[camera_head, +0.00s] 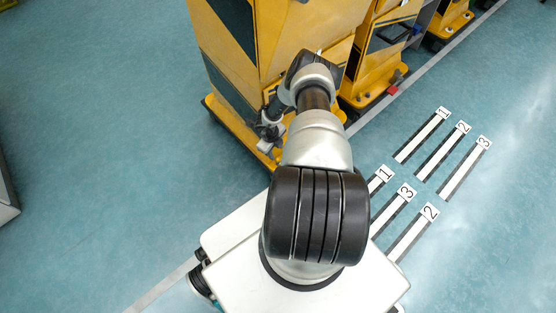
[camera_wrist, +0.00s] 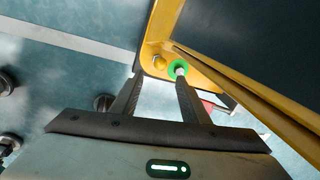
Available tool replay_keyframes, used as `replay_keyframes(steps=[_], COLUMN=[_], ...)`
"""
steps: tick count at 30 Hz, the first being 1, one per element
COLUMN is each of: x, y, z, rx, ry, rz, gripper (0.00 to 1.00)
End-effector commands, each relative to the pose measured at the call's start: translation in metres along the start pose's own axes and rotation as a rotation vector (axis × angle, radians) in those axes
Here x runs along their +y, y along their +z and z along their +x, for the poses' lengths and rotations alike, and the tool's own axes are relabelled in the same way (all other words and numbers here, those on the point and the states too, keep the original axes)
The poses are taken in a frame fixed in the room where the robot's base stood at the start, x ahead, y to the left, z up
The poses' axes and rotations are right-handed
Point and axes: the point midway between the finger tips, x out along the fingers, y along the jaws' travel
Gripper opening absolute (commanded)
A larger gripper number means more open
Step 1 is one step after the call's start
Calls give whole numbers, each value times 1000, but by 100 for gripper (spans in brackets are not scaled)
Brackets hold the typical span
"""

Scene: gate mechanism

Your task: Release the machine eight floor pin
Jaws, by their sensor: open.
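A yellow machine (camera_head: 275,40) stands at the top of the head view; I cannot read a number on it. In the wrist view its yellow base plate (camera_wrist: 205,72) carries a green ring with a pale pin-like centre (camera_wrist: 177,67), which looks like the floor pin. A yellow bolt head (camera_wrist: 159,62) sits just left of it. My gripper (camera_wrist: 158,76) is open and empty, its two dark fingers pointing at the plate. The right fingertip overlaps the lower edge of the green ring; I cannot tell whether they touch.
More yellow machines (camera_head: 378,50) stand in a row to the upper right. A small red block (camera_head: 393,90) is by the nearer one. Numbered floor strips (camera_head: 440,150) lie at right. The blue-green floor (camera_head: 110,130) at left is mostly clear.

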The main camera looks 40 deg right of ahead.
Motion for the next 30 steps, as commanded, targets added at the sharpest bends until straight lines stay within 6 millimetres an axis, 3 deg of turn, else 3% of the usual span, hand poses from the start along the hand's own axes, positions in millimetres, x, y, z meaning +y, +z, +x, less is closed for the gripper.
replay_keyframes(steps=[1,6,12,26,30], x=[2,2,1,0,0], y=[-1,-1,0,0,0], z=[18,54,81,90,90], rx=[1,0,0,0,0], ry=[1,1,0,0,0], rz=[3,2,1,-1,-2], gripper=[41,41,41,41,18])
